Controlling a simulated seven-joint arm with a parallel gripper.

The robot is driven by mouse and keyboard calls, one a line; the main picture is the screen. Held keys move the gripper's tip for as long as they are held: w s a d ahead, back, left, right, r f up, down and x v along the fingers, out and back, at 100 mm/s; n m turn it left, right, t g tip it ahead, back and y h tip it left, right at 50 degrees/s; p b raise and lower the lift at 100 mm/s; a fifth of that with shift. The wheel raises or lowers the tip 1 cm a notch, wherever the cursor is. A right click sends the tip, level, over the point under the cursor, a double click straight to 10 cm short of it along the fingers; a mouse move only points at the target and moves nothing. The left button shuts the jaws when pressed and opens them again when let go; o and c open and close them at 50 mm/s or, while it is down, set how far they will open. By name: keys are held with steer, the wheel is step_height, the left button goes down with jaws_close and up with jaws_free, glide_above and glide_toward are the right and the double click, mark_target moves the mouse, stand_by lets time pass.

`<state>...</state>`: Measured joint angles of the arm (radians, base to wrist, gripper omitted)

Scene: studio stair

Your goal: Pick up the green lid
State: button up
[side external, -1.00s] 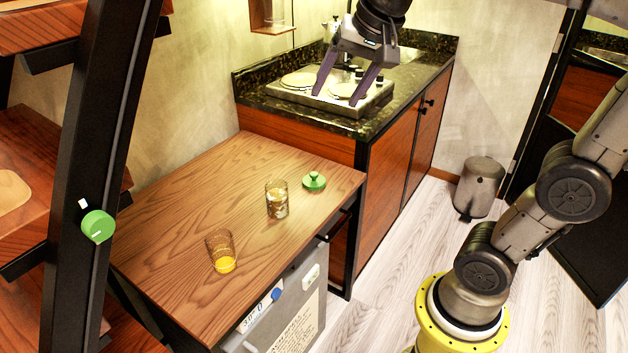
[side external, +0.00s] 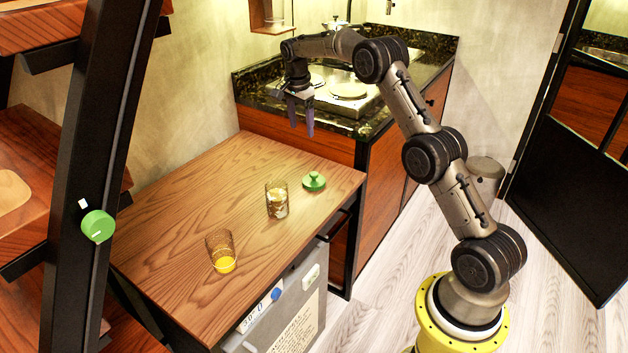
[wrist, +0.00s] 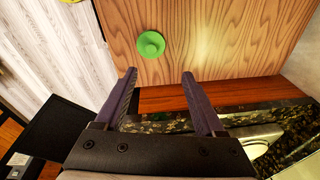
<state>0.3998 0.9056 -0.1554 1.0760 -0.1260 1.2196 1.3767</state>
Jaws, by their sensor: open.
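The green lid (side external: 314,181) lies on the wooden table top (side external: 180,235), knob up, near the table's right corner. It also shows in the wrist view (wrist: 151,44), ahead of my fingers and slightly left of the middle between them. My gripper (side external: 301,130) hangs above the back edge of the table, near the counter, with its fingers pointing down. In the wrist view its two fingers (wrist: 158,75) are spread apart with nothing between them. The gripper is apart from the lid and higher than it.
A glass with something pale inside (side external: 276,200) stands left of the lid. The counter with the stove (side external: 350,88) rises behind the table. A black stair post (side external: 98,150) stands at left.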

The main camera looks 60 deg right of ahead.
glide_above(314, 173)
steer(key=a, duration=0.2)
step_height(314, 173, down, 12)
steer(key=shift+g, duration=0.4)
steer(key=shift+s+d+f, duration=0.1)
steer(key=shift+d+f, duration=0.2)
steer(key=shift+f, duration=0.7)
steer(key=shift+w+d+f, duration=0.1)
steer(key=shift+d+f, duration=0.15)
steer(key=shift+f, duration=0.7)
steer(key=shift+s+d+f, duration=0.1)
steer(key=shift+d+f, duration=0.2)
steer(key=shift+f, duration=0.7)
jaws_close()
